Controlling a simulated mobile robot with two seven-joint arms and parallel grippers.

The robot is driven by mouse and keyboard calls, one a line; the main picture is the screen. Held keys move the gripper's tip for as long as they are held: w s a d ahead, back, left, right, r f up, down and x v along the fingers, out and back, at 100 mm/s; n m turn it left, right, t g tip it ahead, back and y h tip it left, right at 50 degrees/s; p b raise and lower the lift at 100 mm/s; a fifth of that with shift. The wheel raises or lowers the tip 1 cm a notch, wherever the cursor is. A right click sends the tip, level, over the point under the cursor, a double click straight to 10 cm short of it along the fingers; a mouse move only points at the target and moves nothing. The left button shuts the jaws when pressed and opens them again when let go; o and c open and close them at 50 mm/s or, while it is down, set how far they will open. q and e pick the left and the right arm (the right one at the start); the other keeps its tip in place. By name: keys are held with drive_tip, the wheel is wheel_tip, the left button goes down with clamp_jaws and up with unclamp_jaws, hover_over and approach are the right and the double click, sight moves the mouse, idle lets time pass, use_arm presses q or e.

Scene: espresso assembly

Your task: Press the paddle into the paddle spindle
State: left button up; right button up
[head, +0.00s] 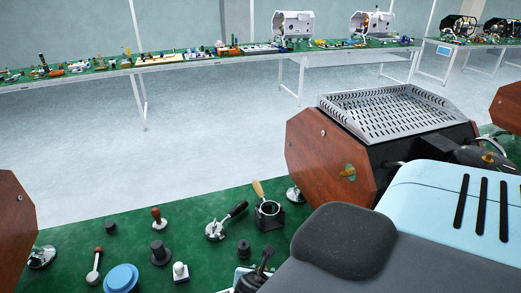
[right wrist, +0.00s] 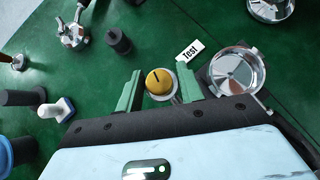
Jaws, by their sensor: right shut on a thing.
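My right gripper (right wrist: 158,90) has two green fingers on either side of a round yellow knob (right wrist: 159,80) with a black line on top and a metal part under it. The fingers are shut on this piece. I cannot tell for certain that it is the paddle. In the head view my large right arm hides these fingers. A small brass fitting (head: 348,172) sits on the wooden side panel of the espresso machine (head: 400,110); I cannot tell whether it is the paddle spindle. My left gripper is not in view.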

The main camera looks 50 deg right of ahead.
drive_tip(key=w+a+r+n+t+y, duration=0.1)
drive_tip(key=w+a+r+n+t, duration=0.2)
drive_tip(key=w+r, duration=0.45)
drive_tip(key=w+a+r+n+y, duration=0.2)
drive_tip(key=a+r+n+y, duration=0.1)
drive_tip(key=r, duration=0.4)
drive_tip(key=w+a+r+n+t+y, duration=0.1)
drive_tip(key=w+a+r+n+y, duration=0.1)
drive_tip(key=a+r+n, duration=0.4)
wheel_tip(320, 180, up, 2)
drive_tip(key=shift+a+r+y, duration=0.1)
drive_tip(key=shift+a+y, duration=0.4)
drive_tip(key=shift+y, duration=0.4)
drive_tip(key=shift+s+d, duration=0.1)
